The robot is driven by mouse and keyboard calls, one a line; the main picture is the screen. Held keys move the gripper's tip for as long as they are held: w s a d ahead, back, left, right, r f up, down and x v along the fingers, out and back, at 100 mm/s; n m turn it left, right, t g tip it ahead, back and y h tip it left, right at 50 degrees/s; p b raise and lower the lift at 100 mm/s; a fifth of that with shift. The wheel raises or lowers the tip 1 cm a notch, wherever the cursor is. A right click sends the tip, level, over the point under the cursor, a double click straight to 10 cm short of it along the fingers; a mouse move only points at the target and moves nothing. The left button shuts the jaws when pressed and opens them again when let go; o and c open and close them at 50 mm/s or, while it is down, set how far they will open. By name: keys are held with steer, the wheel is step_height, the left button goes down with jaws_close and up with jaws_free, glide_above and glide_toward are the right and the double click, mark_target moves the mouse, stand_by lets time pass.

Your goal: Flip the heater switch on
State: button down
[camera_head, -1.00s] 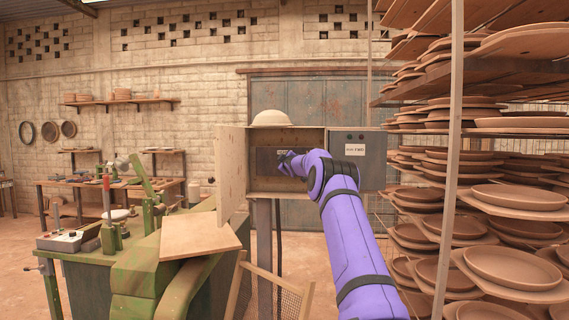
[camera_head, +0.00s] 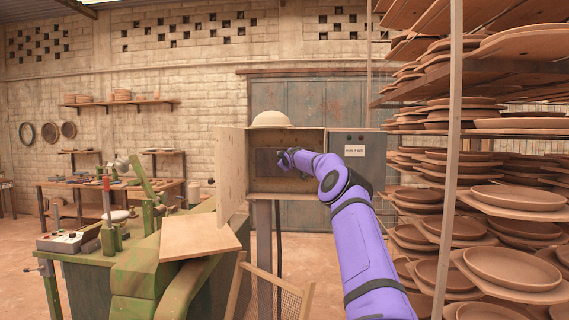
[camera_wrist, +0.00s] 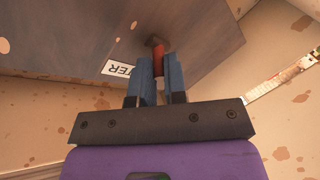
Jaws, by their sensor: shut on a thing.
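The heater switch shows in the wrist view as a small reddish lever (camera_wrist: 158,58) on a dark grey panel (camera_wrist: 80,35). A white label (camera_wrist: 117,69) beside it, seen upside down, ends in "TER". My gripper (camera_wrist: 159,68) has its two blue-grey fingers closed around the lever. In the head view my gripper (camera_head: 283,158) reaches into the open wooden box (camera_head: 285,137) at the dark panel. The lever is too small and too covered there to tell its position.
The box's left door (camera_head: 229,170) stands open. Racks of clay plates (camera_head: 515,195) fill the right side. A green machine (camera_head: 150,265) stands at the left.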

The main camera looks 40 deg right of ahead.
steer(key=shift+w+a+g+y, duration=0.1)
steer(key=shift+g+y, duration=0.2)
steer(key=c, duration=1.2)
jaws_free()
steer(key=shift+r, duration=0.1)
steer(key=shift+o, duration=0.2)
steer(key=shift+r, duration=0.1)
steer(key=v, duration=1)
steer(key=shift+s, duration=0.4)
